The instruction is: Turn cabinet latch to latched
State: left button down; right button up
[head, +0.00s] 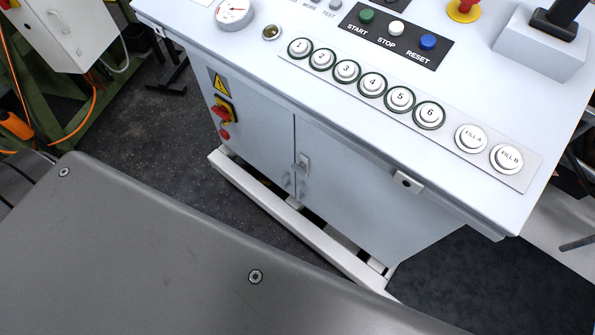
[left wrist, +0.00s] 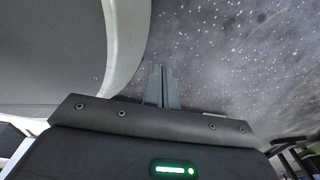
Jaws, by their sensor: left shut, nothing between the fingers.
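The grey cabinet (head: 370,195) stands under the sloping control panel in the head view. A small latch-like fitting (head: 303,163) sits by the seam between its two front doors. It is too small to tell whether it is latched. My left gripper shows in the left wrist view (left wrist: 162,86), its two fingers together and empty over a dark speckled floor. It is not in the head view, and no contact with the cabinet shows. My right gripper is not in view.
A red and yellow rotary switch (head: 222,110) is on the cabinet's left front, below a warning sign (head: 218,82). A white base rail (head: 290,215) runs along the floor. Dark floor (head: 150,125) lies open at left.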

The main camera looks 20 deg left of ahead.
aim_at(299, 169)
jog(key=u, duration=1.7)
jog(key=k, duration=1.15)
jog(key=z, duration=1.65)
jog(key=i, duration=0.5)
